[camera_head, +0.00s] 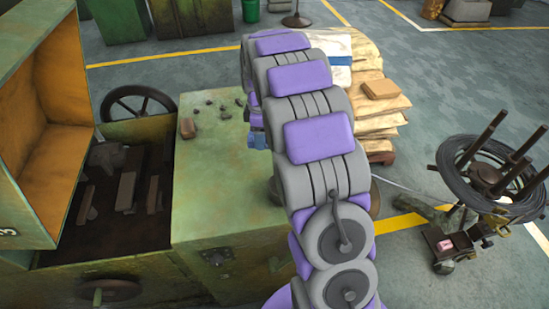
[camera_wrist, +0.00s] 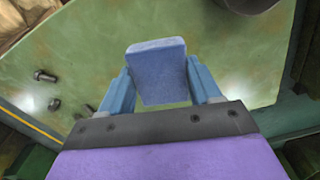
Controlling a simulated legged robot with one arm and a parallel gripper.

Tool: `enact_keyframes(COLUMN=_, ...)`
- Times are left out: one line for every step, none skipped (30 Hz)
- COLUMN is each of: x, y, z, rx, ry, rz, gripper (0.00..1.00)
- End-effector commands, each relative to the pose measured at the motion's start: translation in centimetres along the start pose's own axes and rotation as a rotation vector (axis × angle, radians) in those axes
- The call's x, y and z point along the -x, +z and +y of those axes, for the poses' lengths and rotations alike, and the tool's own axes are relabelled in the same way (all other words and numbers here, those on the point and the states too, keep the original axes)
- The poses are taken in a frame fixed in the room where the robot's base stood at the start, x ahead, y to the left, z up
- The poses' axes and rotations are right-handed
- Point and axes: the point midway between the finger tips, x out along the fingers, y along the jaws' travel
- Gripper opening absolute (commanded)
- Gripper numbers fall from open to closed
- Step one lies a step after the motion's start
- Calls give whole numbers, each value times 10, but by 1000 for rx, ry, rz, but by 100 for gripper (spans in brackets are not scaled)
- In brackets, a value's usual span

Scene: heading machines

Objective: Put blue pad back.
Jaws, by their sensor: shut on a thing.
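The blue pad (camera_wrist: 157,88) is a flat blue block, held between the two blue fingers of my gripper (camera_wrist: 158,68) in the wrist view. My gripper is shut on it, above the green machine top (camera_wrist: 225,45). In the head view my arm hides most of the gripper. A little blue shows at its end beside the arm (camera_head: 257,140), over the right part of the green top (camera_head: 225,205); I cannot tell pad from fingers there.
Left is an open machine bay (camera_head: 115,225) with a raised cover (camera_head: 50,110). Stacked sacks (camera_head: 375,105) and a wire coil stand (camera_head: 490,170) are right.

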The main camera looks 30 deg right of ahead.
Motion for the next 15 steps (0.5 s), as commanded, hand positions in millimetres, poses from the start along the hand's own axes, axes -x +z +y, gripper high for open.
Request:
enact_keyframes(x=1, y=10, z=7, rx=55, ry=2, rz=-1, gripper=34)
enact_keyframes(x=1, y=15, z=10, rx=87, ry=2, rz=-2, gripper=34)
enact_keyframes(x=2, y=22, z=14, rx=126, ry=2, rz=-5, gripper=34)
enact_keyframes(x=2, y=26, z=16, rx=150, ry=1, rz=-8, gripper=34)
enact_keyframes(x=2, y=30, z=17, rx=170, ry=1, rz=-10, gripper=34)
enact_keyframes(x=2, y=34, z=18, rx=192, ry=0, rz=-12, gripper=34)
enact_keyframes(x=1, y=36, z=20, rx=205, ry=-1, rz=-14, gripper=34)
enact_keyframes(x=0, y=38, z=20, rx=213, ry=-1, rz=-15, gripper=34)
enact_keyframes(x=-2, y=40, z=21, rx=222, ry=-1, rz=-15, gripper=34)
enact_keyframes(x=-4, y=41, z=21, rx=226, ry=-1, rz=-16, gripper=34)
enact_keyframes(x=-7, y=41, z=21, rx=228, ry=-1, rz=-16, gripper=34)
enact_keyframes(x=-13, y=41, z=21, rx=229, ry=-1, rz=-17, gripper=34)
enact_keyframes(x=-17, y=41, z=21, rx=229, ry=-1, rz=-17, gripper=34)
enact_keyframes(x=-22, y=41, z=21, rx=228, ry=-2, rz=-17, gripper=34)
enact_keyframes(x=-30, y=41, z=20, rx=228, ry=-4, rz=-18, gripper=34)
